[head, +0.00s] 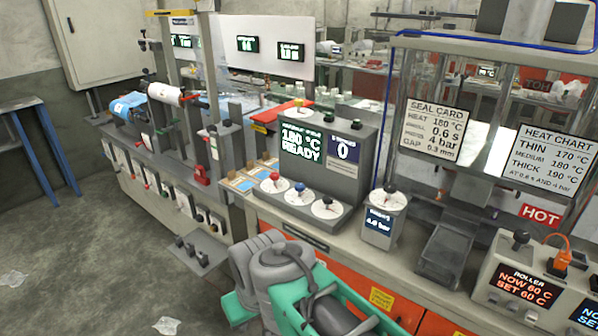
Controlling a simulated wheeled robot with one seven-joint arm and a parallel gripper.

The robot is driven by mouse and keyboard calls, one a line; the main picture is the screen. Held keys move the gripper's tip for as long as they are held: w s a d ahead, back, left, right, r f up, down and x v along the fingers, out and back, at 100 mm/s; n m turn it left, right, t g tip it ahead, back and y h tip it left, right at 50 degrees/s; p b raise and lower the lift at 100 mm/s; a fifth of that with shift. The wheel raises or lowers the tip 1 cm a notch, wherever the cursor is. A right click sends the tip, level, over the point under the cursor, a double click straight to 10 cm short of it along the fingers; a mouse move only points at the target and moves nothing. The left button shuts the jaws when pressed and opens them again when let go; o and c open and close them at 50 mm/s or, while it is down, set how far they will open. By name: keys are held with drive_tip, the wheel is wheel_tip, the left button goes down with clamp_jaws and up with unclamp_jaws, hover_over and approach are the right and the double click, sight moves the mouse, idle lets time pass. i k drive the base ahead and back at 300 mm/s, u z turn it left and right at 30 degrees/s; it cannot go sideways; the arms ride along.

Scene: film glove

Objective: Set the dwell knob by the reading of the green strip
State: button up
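A grey control console (350,195) stands on the bench. Its green-lettered display (302,145) reads 180 °C READY, and a blue counter (343,149) beside it shows 0. On its sloped front are three white dials, with a red knob (274,177), a blue knob (299,187) and a dark knob (327,201). Their labels are too small to read, so I cannot tell which is dwell. I cannot make out a green strip. My grey and teal arm is folded at the bottom centre; its gripper fingers do not show.
A seal card (433,132) lists heat 180 °C, 0.6 s and 4 bar. A pressure unit (384,222) with a dial stands right of the console. The floor (80,240) is largely open at left.

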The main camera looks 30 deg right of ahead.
sight(299, 188)
drive_tip(key=u, duration=0.3)
drive_tip(key=i, duration=1.4)
drive_tip(key=u, duration=0.55)
